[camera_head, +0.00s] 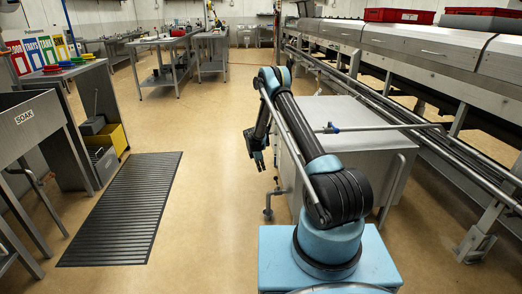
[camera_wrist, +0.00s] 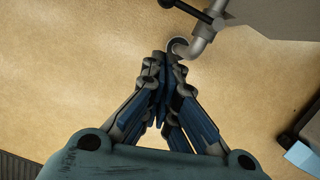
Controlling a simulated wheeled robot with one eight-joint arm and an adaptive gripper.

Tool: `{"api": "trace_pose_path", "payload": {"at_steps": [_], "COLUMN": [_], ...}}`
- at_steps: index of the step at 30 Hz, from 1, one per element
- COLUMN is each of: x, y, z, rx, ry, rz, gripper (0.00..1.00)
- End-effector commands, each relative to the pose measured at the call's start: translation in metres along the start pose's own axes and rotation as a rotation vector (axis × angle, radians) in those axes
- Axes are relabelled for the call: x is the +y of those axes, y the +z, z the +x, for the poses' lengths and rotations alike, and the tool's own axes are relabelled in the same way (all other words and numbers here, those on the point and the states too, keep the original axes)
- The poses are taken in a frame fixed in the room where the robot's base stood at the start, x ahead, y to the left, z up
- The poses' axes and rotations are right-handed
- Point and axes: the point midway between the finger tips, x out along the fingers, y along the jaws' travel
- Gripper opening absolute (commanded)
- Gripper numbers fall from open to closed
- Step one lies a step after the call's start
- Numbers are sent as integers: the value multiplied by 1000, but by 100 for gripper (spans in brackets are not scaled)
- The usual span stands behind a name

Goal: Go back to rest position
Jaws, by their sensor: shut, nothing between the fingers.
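My gripper (camera_head: 258,160) hangs at the left of my raised arm in the head view, pointing down above the tan floor. In the wrist view my gripper (camera_wrist: 162,62) has its fingers together with nothing between them. Just beyond the fingertips in the wrist view is a grey pipe bend (camera_wrist: 196,43) with a dark round end. I cannot tell whether the fingers touch it.
A grey metal cabinet (camera_head: 352,125) with pipes and a valve stands right of my gripper. A long conveyor machine (camera_head: 430,50) runs along the right. A ribbed dark mat (camera_head: 125,210) lies at left by the SOAK sink (camera_head: 28,118). Floor between is clear.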

Motion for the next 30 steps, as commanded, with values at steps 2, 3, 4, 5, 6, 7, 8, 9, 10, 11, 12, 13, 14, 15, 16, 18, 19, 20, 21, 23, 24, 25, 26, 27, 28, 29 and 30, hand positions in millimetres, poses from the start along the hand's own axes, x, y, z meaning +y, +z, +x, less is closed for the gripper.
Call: {"api": "trace_pose_path", "payload": {"at_steps": [2,3,4,5,6,7,8,9,10,11,12,13,14,15,16,18,19,20,21,23,24,25,26,27,28,29,30], "x": [-2,-3,-4,-6,-8,-10,-12,-14,-17,-20,-23,-26,-29,-34,-37,-46,-50,-54,-60,-69,-75,-80,-85,-92,-97,-102,-110], "y": [8,13,17,21,26,30,34,40,44,48,53,57,61,66,69,77,81,84,89,96,100,103,106,110,113,116,119], "z": [-17,-28,-36,-46,-58,-67,-77,-89,-98,-107,-118,-127,-136,-147,-156,-176,-183,-192,-202,-218,-228,-235,-243,-252,-259,-266,-276], "rx": [3,6,8,10,14,16,19,22,24,26,29,31,33,37,39,45,48,50,53,58,61,64,66,69,72,74,78], "ry": [1,2,3,4,5,6,7,9,10,10,11,12,13,13,14,15,15,16,16,18,18,19,20,20,20,21,21], "rz": [26,44,59,75,97,115,131,155,171,189,211,228,245,268,284,323,341,357,381,415,437,454,470,493,510,527,549], "gripper": [0,0,0,0,0,0,0,0,0,0,0,0,0,0,0,0,0,0,0,0,0,0,0,0,0,0,0]}}
